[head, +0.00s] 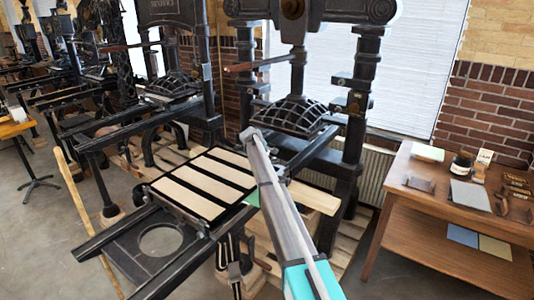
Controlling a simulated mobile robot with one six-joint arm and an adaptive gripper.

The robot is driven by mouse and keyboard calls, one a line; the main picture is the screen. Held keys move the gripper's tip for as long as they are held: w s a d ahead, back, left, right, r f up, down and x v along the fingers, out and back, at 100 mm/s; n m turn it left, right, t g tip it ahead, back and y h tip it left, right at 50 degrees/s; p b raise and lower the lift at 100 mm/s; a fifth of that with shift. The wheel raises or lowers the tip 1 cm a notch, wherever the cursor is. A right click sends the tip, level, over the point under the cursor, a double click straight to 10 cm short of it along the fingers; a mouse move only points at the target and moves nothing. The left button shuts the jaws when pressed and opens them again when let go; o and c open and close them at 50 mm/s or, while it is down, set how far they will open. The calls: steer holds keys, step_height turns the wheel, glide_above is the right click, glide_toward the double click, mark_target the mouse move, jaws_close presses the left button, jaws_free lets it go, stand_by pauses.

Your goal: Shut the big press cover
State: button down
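The big press (358,105) stands in the middle of the head view, with a dark ribbed dome-shaped platen (290,117) hanging between its uprights. A flat black frame with cream strips (205,183) lies on the rails in front of it. A black plate with a round hole (125,262) sits at the near end of the rails. I cannot tell which of these parts is the cover. My grey and teal arm (290,215) reaches up from the bottom across the press and hides part of the bed. I cannot make out my gripper or its fingers.
A second press (180,85) stands to the left, with more presses behind it. A wooden table (425,212) with small items stands at the right, and pallets (342,246) lie under the press. Grey floor (50,235) is open at the left.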

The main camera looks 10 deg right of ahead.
step_height(320, 180, up, 7)
steer(key=p, duration=0.6)
stand_by(0.5)
steer(key=s+f+m+g+y+b, duration=0.1)
steer(key=s+f+m+g+y, duration=0.1)
steer(key=s, duration=1.8)
steer(key=s+a+f+m+g+y+b, duration=0.1)
steer(key=s+f+m+g+y, duration=0.1)
steer(key=s, duration=1.9)
steer(key=s+f+m+g+y+b, duration=0.1)
steer(key=s+f+m, duration=0.3)
steer(key=s, duration=1.7)
steer(key=shift+s+a+f+m+g+y, duration=0.15)
steer(key=shift+a+f+m+g+y, duration=0.1)
steer(key=shift+m+g+y, duration=0.35)
